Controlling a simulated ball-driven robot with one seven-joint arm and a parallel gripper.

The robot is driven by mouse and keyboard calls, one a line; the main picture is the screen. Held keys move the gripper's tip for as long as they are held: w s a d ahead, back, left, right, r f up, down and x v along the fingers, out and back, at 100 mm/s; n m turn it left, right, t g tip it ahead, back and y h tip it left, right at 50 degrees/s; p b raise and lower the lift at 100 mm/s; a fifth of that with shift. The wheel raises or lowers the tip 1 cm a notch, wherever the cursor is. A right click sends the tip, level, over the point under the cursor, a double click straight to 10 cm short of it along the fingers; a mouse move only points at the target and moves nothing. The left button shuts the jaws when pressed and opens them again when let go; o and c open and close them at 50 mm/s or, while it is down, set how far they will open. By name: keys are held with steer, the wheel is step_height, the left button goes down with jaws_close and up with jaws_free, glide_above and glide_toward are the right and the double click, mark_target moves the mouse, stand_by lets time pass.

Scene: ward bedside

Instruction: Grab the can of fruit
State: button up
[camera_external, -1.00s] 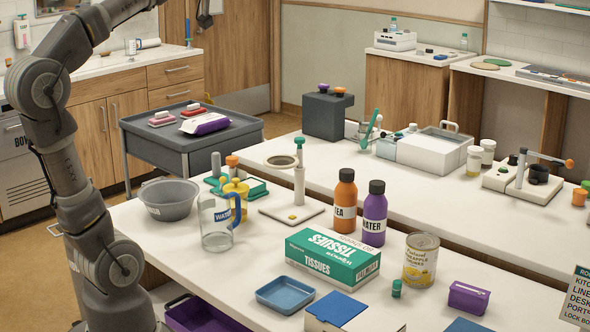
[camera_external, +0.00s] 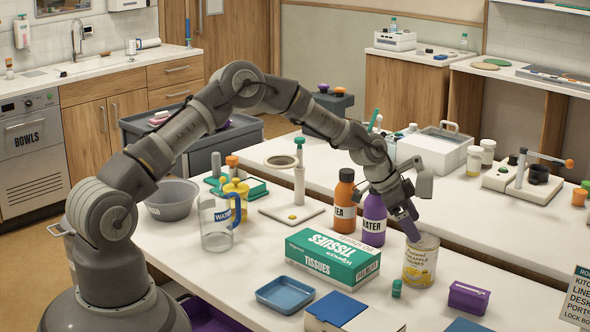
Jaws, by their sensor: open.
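The can of fruit (camera_external: 420,265) is a silver tin with a yellow and white label, reading something like pineapple chunks. It stands upright on the white table at the front right. My gripper (camera_external: 412,234) points down at the can's top, slightly to its left, and overlaps its upper rim in the picture. The jaws are open and nothing is seen held. I cannot tell whether a finger touches the can.
A purple bottle (camera_external: 374,220) and an orange bottle (camera_external: 345,203) stand close left of the can. A green tissue box (camera_external: 333,258) lies to its left. A small green cap (camera_external: 397,288) and a purple box (camera_external: 468,297) are in front. The table's far edge runs behind.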

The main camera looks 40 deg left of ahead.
mark_target(422, 250)
steer(key=x, duration=0.2)
steer(key=b+x, duration=0.1)
steer(key=x, duration=0.2)
steer(key=s+b+x, duration=0.1)
steer(key=x, duration=0.1)
steer(key=shift+a+f, duration=0.2)
steer(key=shift+f, duration=0.5)
steer(key=shift+w+d+f, duration=0.25)
steer(key=shift+f, duration=0.05)
steer(key=shift+r, duration=0.1)
steer(key=shift+c, duration=0.2)
steer(key=c, duration=1.1)
steer(key=shift+r, duration=0.1)
steer(key=shift+c, duration=0.5)
